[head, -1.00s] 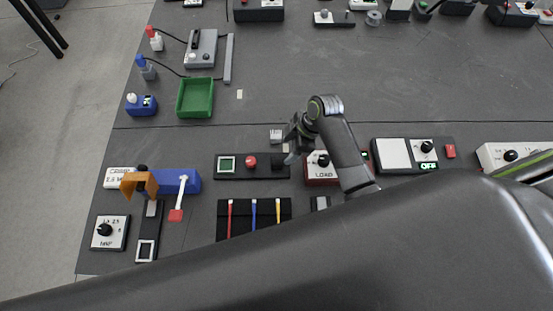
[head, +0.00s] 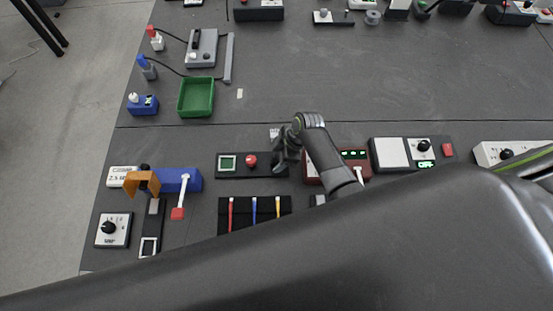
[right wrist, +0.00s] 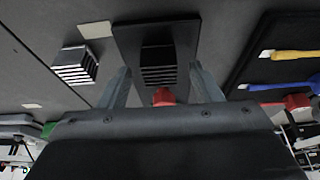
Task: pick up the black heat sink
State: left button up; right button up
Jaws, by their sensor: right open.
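The black heat sink (right wrist: 158,66) is a finned block on a dark board (right wrist: 127,40). In the right wrist view it stands between and beyond the tips of my right gripper (right wrist: 163,82), which is open and empty. A red button (right wrist: 163,97) on the same board shows nearer the gripper body. In the head view my right gripper (head: 284,162) is over the right end of this board (head: 222,174) and hides the black heat sink. My left gripper is not in view.
A silver finned block (right wrist: 75,65) lies beside the board. Red, blue and yellow-handled tools (head: 254,208) lie on a black mat nearby. A red box (head: 354,157) stands right of the gripper. The table beyond the board is mostly clear up to the green tray (head: 196,97).

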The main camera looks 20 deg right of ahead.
jog(key=shift+c, duration=0.2)
jog(key=c, duration=1)
jog(key=shift+r, duration=0.15)
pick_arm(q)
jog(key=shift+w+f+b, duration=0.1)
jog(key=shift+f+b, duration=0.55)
pick_arm(e)
notch_tip(320, 180, up, 10)
jog(key=shift+f, duration=0.1)
jog(key=shift+w, duration=0.1)
